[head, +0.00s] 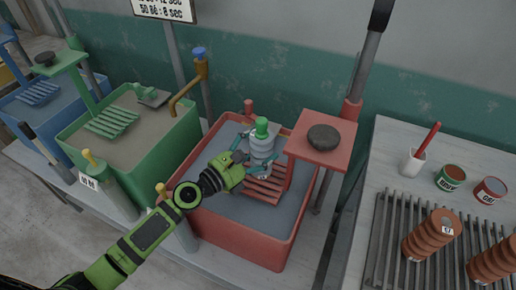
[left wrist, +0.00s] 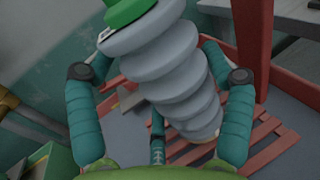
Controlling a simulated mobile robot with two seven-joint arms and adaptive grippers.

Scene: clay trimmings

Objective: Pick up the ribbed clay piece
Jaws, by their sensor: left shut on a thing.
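The ribbed clay piece (head: 262,148) is pale grey with a green cap on top. It is over the red tub (head: 243,258), at the upper end of the red slatted rack (head: 265,189). My left gripper (head: 250,163) reaches in from the left and is shut on the piece. In the left wrist view the ribbed clay piece (left wrist: 165,62) sits tilted between the teal fingers, with the red slats behind its lower end. I cannot tell whether its bottom touches the rack. My right gripper is not in view.
A red stand with a dark round knob (head: 323,137) rises at the tub's right. A brass tap (head: 187,92) and green tub (head: 130,120) are left.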

